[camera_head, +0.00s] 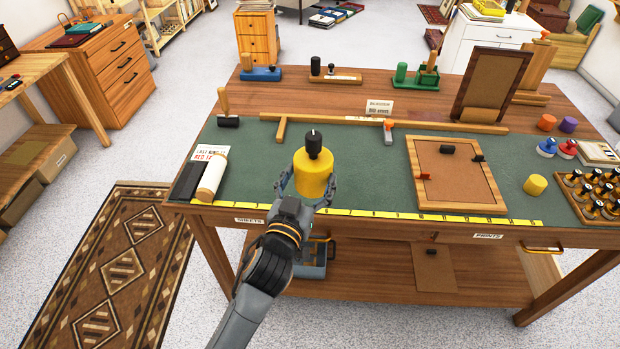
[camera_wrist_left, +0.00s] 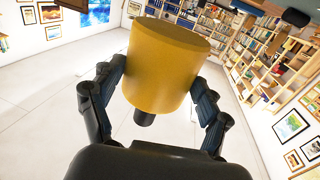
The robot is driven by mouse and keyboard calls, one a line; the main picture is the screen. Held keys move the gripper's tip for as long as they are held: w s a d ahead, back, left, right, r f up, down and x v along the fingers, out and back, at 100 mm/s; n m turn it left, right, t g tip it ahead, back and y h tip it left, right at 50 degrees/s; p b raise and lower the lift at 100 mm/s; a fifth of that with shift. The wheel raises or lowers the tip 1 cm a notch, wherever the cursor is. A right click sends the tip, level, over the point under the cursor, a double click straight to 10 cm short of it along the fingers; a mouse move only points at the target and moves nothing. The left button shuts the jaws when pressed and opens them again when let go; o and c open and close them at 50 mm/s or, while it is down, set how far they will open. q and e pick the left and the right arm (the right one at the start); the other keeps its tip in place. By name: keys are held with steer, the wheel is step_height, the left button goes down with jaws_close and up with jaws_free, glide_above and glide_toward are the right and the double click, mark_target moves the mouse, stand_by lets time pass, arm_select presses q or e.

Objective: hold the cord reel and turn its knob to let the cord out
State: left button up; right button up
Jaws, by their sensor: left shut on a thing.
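The cord reel (camera_head: 314,176) is a yellow cylinder with a black knob (camera_head: 313,145) on its top, a small white mark on the knob. My left gripper (camera_head: 309,192) is shut on the yellow body, a finger on each side, near the front edge of the workbench. The reel looks upright; I cannot tell whether its base touches the bench. In the left wrist view the yellow body (camera_wrist_left: 165,65) sits between the two fingers (camera_wrist_left: 155,90), with a short black stub (camera_wrist_left: 145,118) below it. No let-out cord can be seen. My right gripper is not in view.
The workbench (camera_head: 330,98) has a green mat (camera_head: 255,150) and a yellow ruler strip along its front. A wooden frame (camera_head: 455,175), a smaller yellow cylinder (camera_head: 535,185) and a rack of black-handled tools (camera_head: 600,190) lie to the right. A white roll (camera_head: 212,178) lies left.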

arm_select(q)
steer(key=shift+w, duration=0.1)
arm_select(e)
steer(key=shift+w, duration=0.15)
arm_select(q)
steer(key=shift+w, duration=0.2)
steer(key=shift+w, duration=0.8)
steer(key=w+b, duration=0.2)
steer(key=w, duration=0.9)
steer(key=shift+w, duration=0.35)
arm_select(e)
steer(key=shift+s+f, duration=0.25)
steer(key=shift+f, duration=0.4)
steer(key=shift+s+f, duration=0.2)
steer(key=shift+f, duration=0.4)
arm_select(q)
steer(key=shift+f+b, duration=4.7)
steer(key=shift+f, duration=1.2)
steer(key=shift+d+f, duration=0.1)
steer(key=shift+f, duration=0.1)
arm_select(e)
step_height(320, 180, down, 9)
